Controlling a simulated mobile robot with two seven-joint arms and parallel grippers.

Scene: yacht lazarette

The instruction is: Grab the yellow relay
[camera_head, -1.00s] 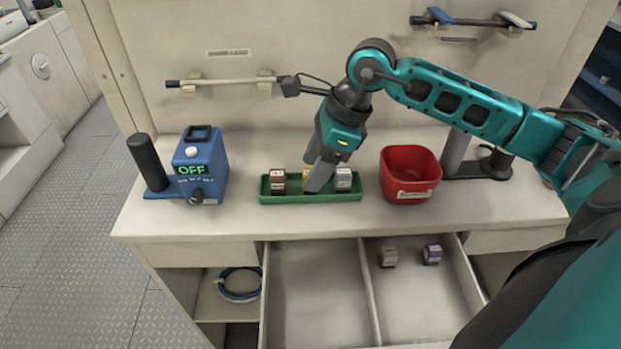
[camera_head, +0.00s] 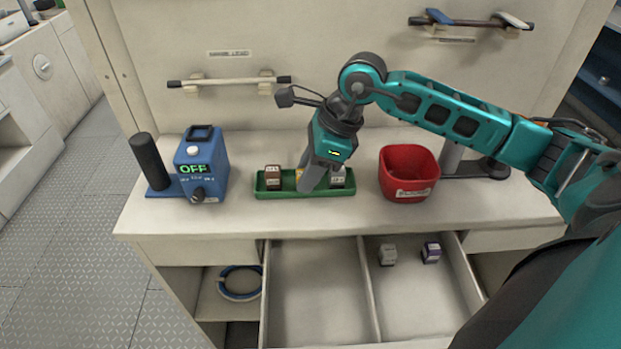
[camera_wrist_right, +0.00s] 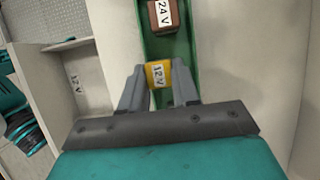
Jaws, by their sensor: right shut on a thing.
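The yellow relay (camera_wrist_right: 158,75), labelled 12 V, is between the two fingers of my right gripper (camera_wrist_right: 158,90), which is shut on it. In the head view my right gripper (camera_head: 308,185) is down at the middle of the green tray (camera_head: 264,193), and only a sliver of the yellow relay (camera_head: 299,174) shows beside the fingers. A brown relay (camera_head: 273,177), labelled 24 V in the wrist view (camera_wrist_right: 163,16), stands in the tray to the left. A grey relay (camera_head: 338,178) stands in the tray to the right. My left gripper is not in view.
A blue device (camera_head: 201,165) reading OFF stands left of the tray, and a red bin (camera_head: 408,174) stands right of it. Below, an open drawer (camera_head: 318,290) holds a grey relay (camera_head: 387,254) and a purple relay (camera_head: 431,252) in its right compartment.

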